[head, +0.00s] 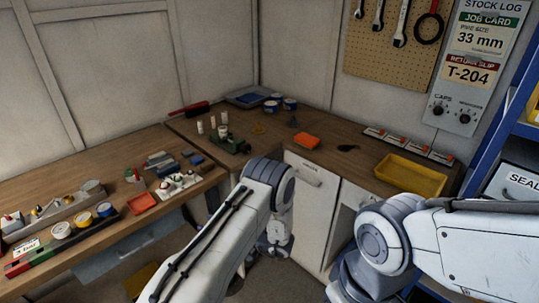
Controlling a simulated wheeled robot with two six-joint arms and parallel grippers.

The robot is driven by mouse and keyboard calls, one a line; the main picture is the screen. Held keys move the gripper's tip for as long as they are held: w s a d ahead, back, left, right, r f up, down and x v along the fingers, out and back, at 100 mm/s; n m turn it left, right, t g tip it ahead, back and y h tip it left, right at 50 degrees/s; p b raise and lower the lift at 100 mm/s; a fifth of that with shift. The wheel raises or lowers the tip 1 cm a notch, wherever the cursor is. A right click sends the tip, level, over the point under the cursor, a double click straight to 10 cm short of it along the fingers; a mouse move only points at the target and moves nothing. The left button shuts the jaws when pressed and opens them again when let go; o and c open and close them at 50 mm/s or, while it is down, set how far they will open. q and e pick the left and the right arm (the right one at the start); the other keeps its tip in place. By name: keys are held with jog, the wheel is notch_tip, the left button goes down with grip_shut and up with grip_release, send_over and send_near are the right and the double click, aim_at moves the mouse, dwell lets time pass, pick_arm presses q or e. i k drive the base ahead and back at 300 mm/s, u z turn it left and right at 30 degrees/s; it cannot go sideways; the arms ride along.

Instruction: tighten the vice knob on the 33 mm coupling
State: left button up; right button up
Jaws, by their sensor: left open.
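A small green vice (232,145) stands on the wooden bench near its inner corner. A pale cylindrical piece sits at its top. I cannot make out the knob or tell for sure whether that piece is the 33 mm coupling. My left gripper (274,247) hangs low in front of the white cabinet, below the bench top and well apart from the vice. It is open and holds nothing that I can see. My right arm comes in from the right; its gripper is not in view.
White cylinders (212,123) stand behind the vice. Gauges (83,219) and fittings crowd the left bench. A job card (480,40) reads 33 mm. A blue shelf (490,120) stands at right.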

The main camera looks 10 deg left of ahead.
aim_at(245, 148)
jog(key=z, duration=2.5)
jog(key=k, duration=1.75)
jog(key=u, duration=1.6)
jog(key=i, duration=1.7)
